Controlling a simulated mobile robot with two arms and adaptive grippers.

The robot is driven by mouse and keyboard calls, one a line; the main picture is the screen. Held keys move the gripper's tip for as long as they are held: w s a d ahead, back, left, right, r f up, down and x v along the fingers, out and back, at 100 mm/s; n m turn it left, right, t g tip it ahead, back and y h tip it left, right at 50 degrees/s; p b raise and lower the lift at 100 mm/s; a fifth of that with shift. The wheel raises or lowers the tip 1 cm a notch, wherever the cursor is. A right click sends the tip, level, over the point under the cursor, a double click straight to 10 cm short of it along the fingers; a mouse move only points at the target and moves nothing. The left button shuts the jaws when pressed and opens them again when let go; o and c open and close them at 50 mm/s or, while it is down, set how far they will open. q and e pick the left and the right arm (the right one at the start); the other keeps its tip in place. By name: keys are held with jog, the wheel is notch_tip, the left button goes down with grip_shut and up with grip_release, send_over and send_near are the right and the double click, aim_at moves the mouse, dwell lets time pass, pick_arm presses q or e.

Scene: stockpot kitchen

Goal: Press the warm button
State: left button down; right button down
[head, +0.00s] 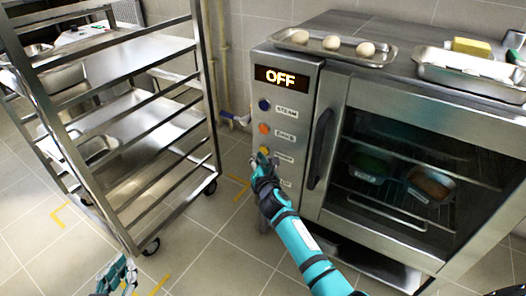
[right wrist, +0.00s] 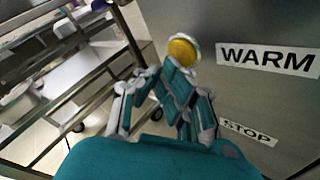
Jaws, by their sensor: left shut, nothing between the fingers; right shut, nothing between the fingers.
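The oven (head: 295,150) has a control panel on its left side with a display (head: 287,78) reading OFF. Below it are a dark blue button (head: 264,105) beside a STEAM label, an orange button (head: 263,128) and the yellow warm button (head: 264,149). In the right wrist view, the yellow button (right wrist: 183,50) sits left of the WARM label (right wrist: 267,58). My right gripper (head: 259,158) is shut and empty, with its fingertips at or just below the yellow button; contact is unclear. My left gripper (head: 117,272) is at the bottom left, far from the panel.
A STOP label (right wrist: 248,132) is lower on the panel; its button is hidden by my gripper. A wheeled steel rack (head: 130,130) stands at left. A tray (head: 330,47) with buns is on the oven. The oven door's dark handle (head: 321,148) is right of the panel.

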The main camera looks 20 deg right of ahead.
pick_arm(q)
jog(key=shift+s+f, duration=0.1)
jog(key=shift+f, duration=0.1)
jog(key=shift+a, duration=0.1)
pick_arm(e)
jog(key=shift+w+d, duration=0.3)
jog(key=shift+d, duration=0.1)
dwell(0.5)
jog(key=shift+a, duration=0.1)
pick_arm(q)
jog(key=shift+s+a+f+g, duration=0.1)
jog(key=shift+s+f+g, duration=0.15)
jog(key=shift+f+g, duration=0.3)
pick_arm(e)
jog(key=shift+s+a, duration=0.5)
jog(key=shift+a, duration=0.05)
jog(key=shift+a, duration=0.1)
pick_arm(q)
jog(key=shift+s+a+f, duration=0.15)
jog(key=shift+s+f, duration=0.1)
jog(key=shift+f, duration=0.2)
pick_arm(e)
jog(key=s+a, duration=0.1)
jog(key=a, duration=0.1)
jog(key=s+a, duration=0.1)
jog(key=s, duration=0.1)
jog(key=shift+a, duration=0.4)
